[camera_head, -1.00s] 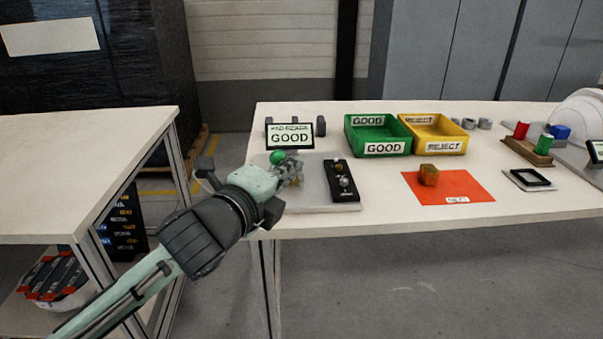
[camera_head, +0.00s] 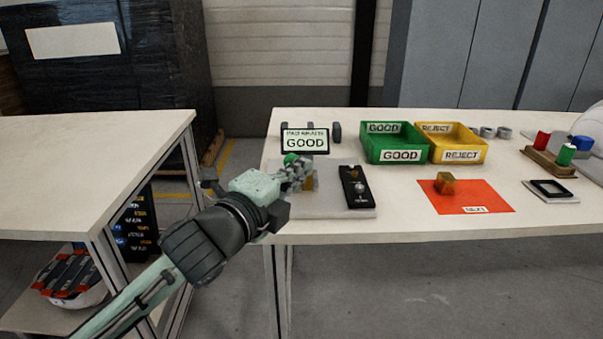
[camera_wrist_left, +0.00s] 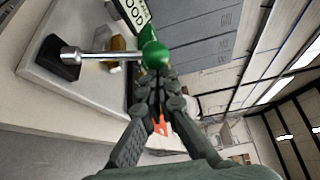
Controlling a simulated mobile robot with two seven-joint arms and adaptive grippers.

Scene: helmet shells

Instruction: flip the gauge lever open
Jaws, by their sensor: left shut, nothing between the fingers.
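The gauge lever shows in the left wrist view as a silver rod (camera_wrist_left: 98,56) running from a black pivot block (camera_wrist_left: 58,62) to a green ball knob (camera_wrist_left: 153,54). The knob also shows in the head view (camera_head: 291,159), just below the display (camera_head: 304,141) reading GOOD. A brass-coloured part (camera_wrist_left: 118,44) sits behind the rod. My left gripper (camera_head: 299,172) is shut and empty, with its fingertips (camera_wrist_left: 157,76) right at the knob. I cannot tell whether they touch it. My right gripper is not in view.
A black control box (camera_head: 357,187) stands on the gauge plate (camera_head: 330,210). Green GOOD (camera_head: 371,154) and yellow REJECT (camera_head: 482,157) bins stand behind.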

